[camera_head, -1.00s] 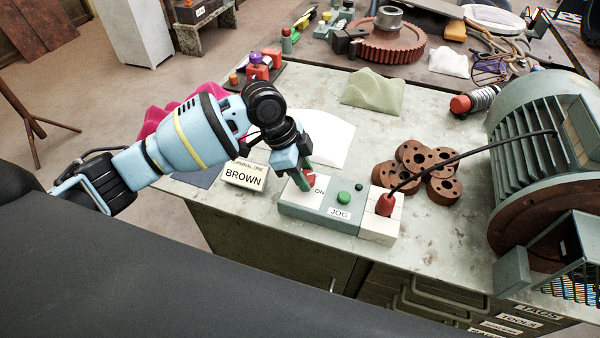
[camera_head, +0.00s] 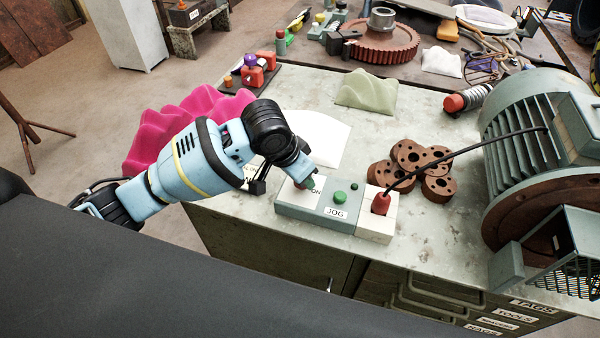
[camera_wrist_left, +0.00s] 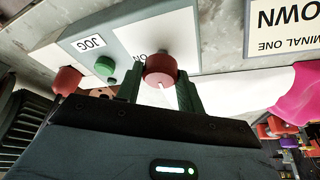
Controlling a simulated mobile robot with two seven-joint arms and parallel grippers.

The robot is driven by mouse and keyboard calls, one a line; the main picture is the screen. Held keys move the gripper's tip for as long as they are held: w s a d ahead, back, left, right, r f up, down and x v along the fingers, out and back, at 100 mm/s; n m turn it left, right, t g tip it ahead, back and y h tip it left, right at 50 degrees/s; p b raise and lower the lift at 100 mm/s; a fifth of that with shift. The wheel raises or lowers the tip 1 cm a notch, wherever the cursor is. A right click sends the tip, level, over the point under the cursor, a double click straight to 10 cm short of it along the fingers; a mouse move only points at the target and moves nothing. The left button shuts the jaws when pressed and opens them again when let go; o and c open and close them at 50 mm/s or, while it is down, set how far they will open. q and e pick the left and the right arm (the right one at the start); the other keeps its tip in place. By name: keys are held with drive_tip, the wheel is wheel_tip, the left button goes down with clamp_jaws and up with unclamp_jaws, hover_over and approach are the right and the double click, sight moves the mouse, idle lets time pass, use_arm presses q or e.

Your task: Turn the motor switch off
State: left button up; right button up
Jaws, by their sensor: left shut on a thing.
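The grey-green switch box (camera_head: 342,226) lies on the bench with ON and JOG labels and a green button (camera_head: 340,197). In the left wrist view, its red rotary knob (camera_wrist_left: 160,66) sits between the green fingers of my left gripper (camera_wrist_left: 160,92), beside the ON label (camera_wrist_left: 140,57). My left gripper (camera_head: 305,183) also shows over the box's left end in the head view and is shut on the knob, which it largely hides there. The box also shows in the left wrist view (camera_wrist_left: 150,30). The motor (camera_head: 545,150) stands at the right. My right gripper is out of view.
A black cable (camera_head: 470,147) runs from the motor to a red plug (camera_head: 380,204) on a white block right of the box. Brown flanged rings (camera_head: 410,155) lie behind. Pink foam (camera_head: 180,120) is behind my left arm.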

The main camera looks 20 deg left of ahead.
use_arm(q)
drive_tip(key=shift+n, duration=0.5)
drive_tip(key=o, duration=1)
drive_tip(key=shift+v, duration=3.95)
drive_tip(key=shift+s+d+f+y, duration=0.1)
drive_tip(key=shift+s+d+y, duration=0.05)
drive_tip(key=shift+y, duration=0.15)
